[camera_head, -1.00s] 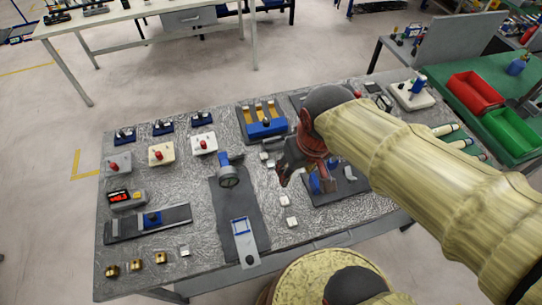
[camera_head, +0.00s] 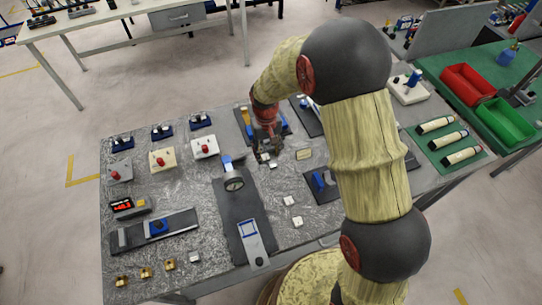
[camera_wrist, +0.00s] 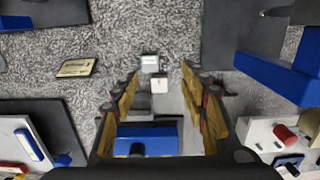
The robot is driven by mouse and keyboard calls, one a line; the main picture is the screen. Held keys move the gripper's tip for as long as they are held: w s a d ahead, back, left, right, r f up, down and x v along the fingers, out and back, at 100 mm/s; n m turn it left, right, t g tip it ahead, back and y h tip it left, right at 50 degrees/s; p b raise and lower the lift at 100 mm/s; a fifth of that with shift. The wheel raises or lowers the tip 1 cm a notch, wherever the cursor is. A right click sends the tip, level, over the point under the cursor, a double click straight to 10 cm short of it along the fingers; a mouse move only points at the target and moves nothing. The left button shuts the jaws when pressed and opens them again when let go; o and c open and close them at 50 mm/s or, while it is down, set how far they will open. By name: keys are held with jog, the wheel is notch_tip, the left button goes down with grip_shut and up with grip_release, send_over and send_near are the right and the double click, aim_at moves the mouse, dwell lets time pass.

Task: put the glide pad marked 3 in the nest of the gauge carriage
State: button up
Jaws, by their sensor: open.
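My gripper (camera_head: 267,148) is open and points down over the back middle of the table. In the wrist view its fingers (camera_wrist: 162,88) stand either side of a small pale pad (camera_wrist: 159,86), with a gap on both sides. A second pale pad (camera_wrist: 150,63) lies just beyond it. Other pads lie right of the gauge plate (camera_head: 289,201) (camera_head: 297,221) and at the front left (camera_head: 195,257). I cannot read any pad's mark.
A blue block (camera_wrist: 140,132) lies between the finger bases in the wrist view. A tan plate (camera_head: 304,154) lies right of my gripper. My arm hides part of the table's right side.

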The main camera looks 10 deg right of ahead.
aim_at(266, 159)
jog(key=shift+t, duration=0.3)
jog(key=shift+w+a+f+b, duration=0.15)
jog(key=shift+w+f, duration=0.25)
jog(key=shift+f, duration=0.75)
jog(key=shift+w+d+f+b, duration=0.1)
jog(key=shift+w+f+b, duration=0.25)
jog(key=shift+f, duration=0.8)
jog(key=shift+w+a+f+b, duration=0.1)
jog(key=shift+w+f, duration=0.4)
jog(key=shift+f, duration=0.65)
jog(key=shift+c, duration=0.9)
jog(key=c, duration=0.9)
jog(key=shift+r, duration=0.1)
